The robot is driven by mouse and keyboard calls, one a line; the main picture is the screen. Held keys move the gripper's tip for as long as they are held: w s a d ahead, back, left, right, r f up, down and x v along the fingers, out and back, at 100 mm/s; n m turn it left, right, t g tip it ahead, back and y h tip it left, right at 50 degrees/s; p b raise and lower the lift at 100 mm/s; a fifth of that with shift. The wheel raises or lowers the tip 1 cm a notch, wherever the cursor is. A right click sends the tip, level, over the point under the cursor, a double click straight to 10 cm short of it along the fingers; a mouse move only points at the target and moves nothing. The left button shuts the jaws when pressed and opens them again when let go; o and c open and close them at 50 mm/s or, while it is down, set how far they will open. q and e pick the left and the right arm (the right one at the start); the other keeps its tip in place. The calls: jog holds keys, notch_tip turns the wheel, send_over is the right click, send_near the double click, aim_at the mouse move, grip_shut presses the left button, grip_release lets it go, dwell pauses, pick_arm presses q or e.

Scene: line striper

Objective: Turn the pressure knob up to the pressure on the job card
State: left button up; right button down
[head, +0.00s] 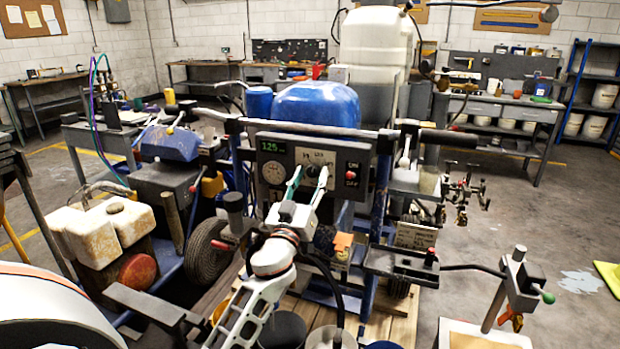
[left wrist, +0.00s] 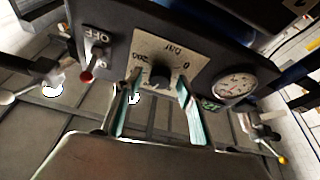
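The pressure knob (head: 313,171) is a small dark knob on a pale scale plate in the dark control panel (head: 262,145). In the left wrist view the knob (left wrist: 160,77) sits on a plate marked 200 at left and 0 at right. My left gripper (head: 308,180) is in front of the panel, open. Its two pale green fingers (left wrist: 157,105) stand apart, to either side of the knob; I cannot tell whether they touch it. A green display (head: 270,147) seems to read 125. A small printed card (head: 415,236) hangs lower right, unreadable. My right gripper is not in view.
A round gauge (head: 273,172) is left of the knob and a red-tipped switch (head: 350,176) is right of it. A dark handlebar (head: 448,138) runs above the panel. A blue tank (head: 315,104) stands behind. Levers and a side arm (head: 515,285) stick out at right.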

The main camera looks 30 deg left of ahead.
pick_arm(q)
jog(key=c, duration=1.1)
jog(key=shift+c, duration=0.2)
jog(key=shift+m+h, duration=0.4)
jog(key=shift+m, duration=0.3)
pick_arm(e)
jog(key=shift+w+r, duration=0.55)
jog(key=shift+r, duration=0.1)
pick_arm(q)
jog(key=shift+o, duration=0.2)
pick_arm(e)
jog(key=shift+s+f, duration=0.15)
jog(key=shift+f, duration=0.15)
pick_arm(q)
jog(key=o, duration=1.1)
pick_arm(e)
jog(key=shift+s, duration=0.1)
pick_arm(q)
jog(key=shift+s+f, duration=0.15)
jog(key=shift+s, duration=0.05)
jog(key=v, duration=1.1)
jog(key=shift+s+f, duration=0.2)
jog(key=shift+s, duration=0.05)
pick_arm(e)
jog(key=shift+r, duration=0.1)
